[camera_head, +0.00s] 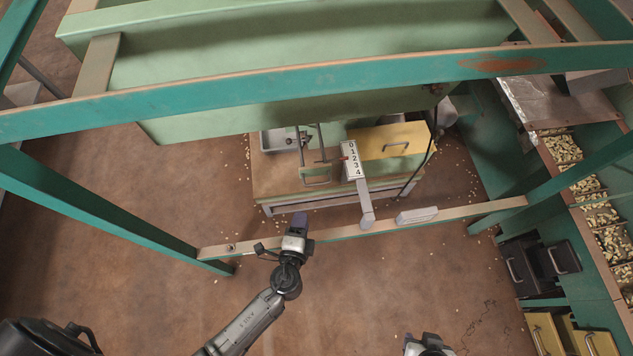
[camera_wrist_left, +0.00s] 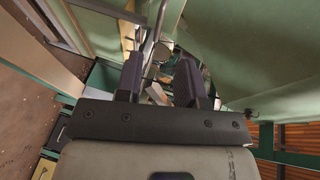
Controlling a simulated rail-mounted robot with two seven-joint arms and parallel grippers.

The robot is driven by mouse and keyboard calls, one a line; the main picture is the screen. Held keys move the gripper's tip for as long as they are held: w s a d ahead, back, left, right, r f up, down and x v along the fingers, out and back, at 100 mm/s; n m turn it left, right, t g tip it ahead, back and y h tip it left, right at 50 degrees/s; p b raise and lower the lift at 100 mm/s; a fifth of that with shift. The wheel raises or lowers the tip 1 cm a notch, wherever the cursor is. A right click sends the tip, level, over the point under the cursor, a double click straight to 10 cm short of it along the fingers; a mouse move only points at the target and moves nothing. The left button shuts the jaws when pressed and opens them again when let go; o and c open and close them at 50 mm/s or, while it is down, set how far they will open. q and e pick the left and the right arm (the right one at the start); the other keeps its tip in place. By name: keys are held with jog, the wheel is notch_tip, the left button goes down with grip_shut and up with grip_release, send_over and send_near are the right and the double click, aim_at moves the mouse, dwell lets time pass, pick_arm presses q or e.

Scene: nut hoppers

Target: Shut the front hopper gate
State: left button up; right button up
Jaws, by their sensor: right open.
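A green hopper (camera_head: 270,60) spans the top of the head view. Below it hangs a white scale plate (camera_head: 351,162) marked 0 to 4, with a small red pointer at its left edge. A greenish frame with two thin rods (camera_head: 318,172) hangs to its left; I cannot tell how far the gate stands open. My left gripper (camera_head: 300,220) is below and left of the scale, at the wooden-topped rail. In the left wrist view its two dark fingers (camera_wrist_left: 159,80) stand apart, with a thin rod behind them. My right gripper (camera_head: 430,346) is at the bottom edge, mostly cut off.
A teal frame beam (camera_head: 300,90) crosses in front of the hopper. A wooden-topped rail (camera_head: 440,217) runs across below, carrying a grey block (camera_head: 417,215). Trays of nuts (camera_head: 590,185) line the right. The brown floor is open at lower middle.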

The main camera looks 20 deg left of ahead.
aim_at(316, 184)
pick_arm(q)
jog(key=shift+m+h, duration=0.3)
jog(key=shift+h, duration=0.2)
jog(key=x, duration=0.4)
jog(key=b+x, duration=0.1)
jog(key=x, duration=0.4)
jog(key=b+x, duration=0.1)
jog(key=x, duration=0.4)
jog(key=shift+w+d+r, duration=0.1)
jog(key=shift+d+r, duration=0.25)
jog(key=shift+d, duration=0.1)
grip_shut()
